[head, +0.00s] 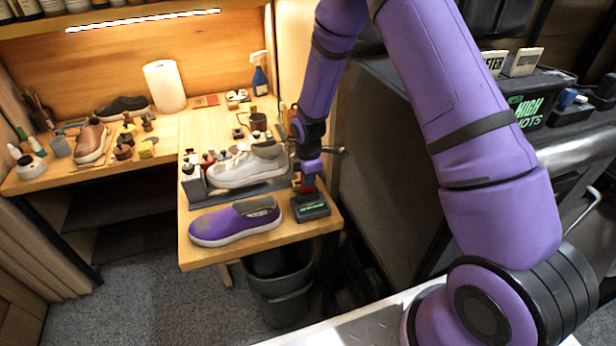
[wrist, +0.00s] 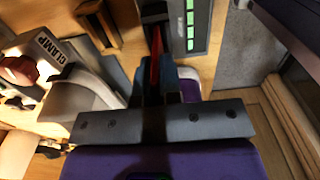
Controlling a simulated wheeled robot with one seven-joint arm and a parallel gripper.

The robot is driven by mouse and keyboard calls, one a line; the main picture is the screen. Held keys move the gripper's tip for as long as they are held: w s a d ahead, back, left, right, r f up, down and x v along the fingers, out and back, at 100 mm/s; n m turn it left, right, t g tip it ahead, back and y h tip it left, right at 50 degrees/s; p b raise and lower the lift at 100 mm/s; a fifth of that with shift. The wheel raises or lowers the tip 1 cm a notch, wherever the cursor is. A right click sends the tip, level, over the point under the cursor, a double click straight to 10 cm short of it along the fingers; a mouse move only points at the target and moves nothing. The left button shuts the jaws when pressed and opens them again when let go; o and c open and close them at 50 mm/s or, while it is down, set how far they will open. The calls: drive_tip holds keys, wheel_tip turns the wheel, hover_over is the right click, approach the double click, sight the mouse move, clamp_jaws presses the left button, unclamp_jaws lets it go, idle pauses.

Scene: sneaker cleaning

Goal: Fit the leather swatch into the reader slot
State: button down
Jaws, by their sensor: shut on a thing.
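The leather swatch looks like a thin red piece (wrist: 155,58), seen nearly edge-on in the wrist view between my fingers. My gripper (wrist: 154,90) is shut on it. In the head view my gripper (head: 306,182) points down over the reader (head: 312,211), a small dark block with a lit green display at the table's front right corner. The reader also shows in the wrist view (wrist: 203,42), with green bars beside the swatch. A dark part of it lies at the swatch's far end. I cannot tell whether the swatch's edge is inside the slot.
A white sneaker (head: 246,167) stands on a grey mat left of my gripper. A purple shoe (head: 235,222) lies at the table's front edge. A block marked CLAMP (wrist: 50,46) is left in the wrist view. A dark bin (head: 281,291) stands below the table.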

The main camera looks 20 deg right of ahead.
drive_tip(key=shift+f, duration=1.2)
drive_tip(key=c, duration=1.2)
unclamp_jaws()
drive_tip(key=shift+r, duration=0.15)
wheel_tip(320, 180, up, 11)
drive_tip(key=shift+f, duration=0.2)
